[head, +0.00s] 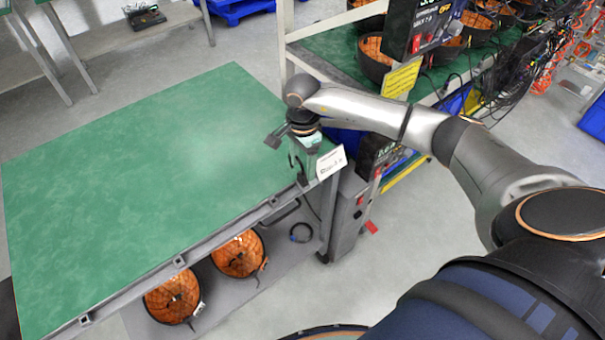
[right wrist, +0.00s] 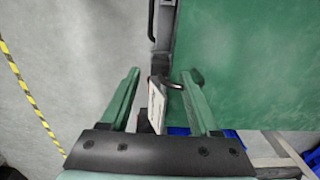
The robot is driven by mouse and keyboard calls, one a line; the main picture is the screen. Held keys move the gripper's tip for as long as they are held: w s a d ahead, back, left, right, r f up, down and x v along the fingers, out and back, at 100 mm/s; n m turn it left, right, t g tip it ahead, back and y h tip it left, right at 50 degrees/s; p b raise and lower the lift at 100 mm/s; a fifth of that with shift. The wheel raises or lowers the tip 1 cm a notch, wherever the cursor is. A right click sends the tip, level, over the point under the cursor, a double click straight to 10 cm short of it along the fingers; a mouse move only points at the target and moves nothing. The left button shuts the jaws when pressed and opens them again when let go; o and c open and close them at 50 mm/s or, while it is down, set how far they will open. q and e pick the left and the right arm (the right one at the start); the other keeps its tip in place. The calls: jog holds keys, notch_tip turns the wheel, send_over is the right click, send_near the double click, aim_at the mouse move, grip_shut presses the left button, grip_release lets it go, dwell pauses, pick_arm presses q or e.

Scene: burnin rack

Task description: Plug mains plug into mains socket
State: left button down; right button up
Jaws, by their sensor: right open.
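My right gripper (head: 291,160) is at the near right corner of the green-topped table (head: 130,160), pointing down. In the right wrist view its two green fingers (right wrist: 161,76) are apart, with nothing clamped between them. A white label card (head: 331,163) stands at the table corner beside the gripper; it also shows between the fingers in the right wrist view (right wrist: 156,103). A small dark item (head: 301,179) is at the table edge below the gripper, with a dark cable near it. I cannot tell whether it is the mains plug. I cannot make out the mains socket. My left gripper is out of view.
A grey upright unit (head: 349,213) with red parts stands beside the table corner. Orange-lined round baskets (head: 239,254) sit on the shelf below. A rack with a yellow sign (head: 402,78) and cables stands behind my right arm. The tabletop left of the gripper is clear.

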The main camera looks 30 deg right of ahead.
aim_at(303, 170)
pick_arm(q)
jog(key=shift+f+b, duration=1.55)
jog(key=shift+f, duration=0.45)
pick_arm(e)
jog(key=shift+f, duration=2.2)
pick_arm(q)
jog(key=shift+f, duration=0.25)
pick_arm(e)
grip_shut()
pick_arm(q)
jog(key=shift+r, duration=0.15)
pick_arm(e)
jog(key=shift+r, duration=0.15)
